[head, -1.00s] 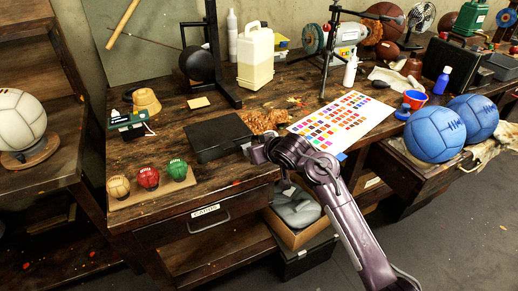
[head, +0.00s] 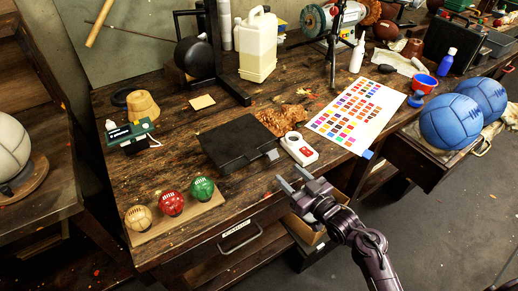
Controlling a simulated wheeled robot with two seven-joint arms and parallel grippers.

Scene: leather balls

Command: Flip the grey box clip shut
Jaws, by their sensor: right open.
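A flat dark box (head: 236,142) lies on the workbench (head: 170,170) with its lid down. A small grey clip (head: 271,155) sticks out from the box's right front side; it looks flipped outward, though it is small in the picture. My right gripper (head: 293,178) is near the bench's front edge, below and right of the clip. Its two fingers are apart with nothing between them, and they do not touch the box. My left gripper is not in view.
A white device with a red button (head: 299,149) stands just right of the clip. A board with three small balls (head: 172,203) lies to the left. A brown crumpled piece (head: 282,118) and a colour chart (head: 357,113) lie behind and right.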

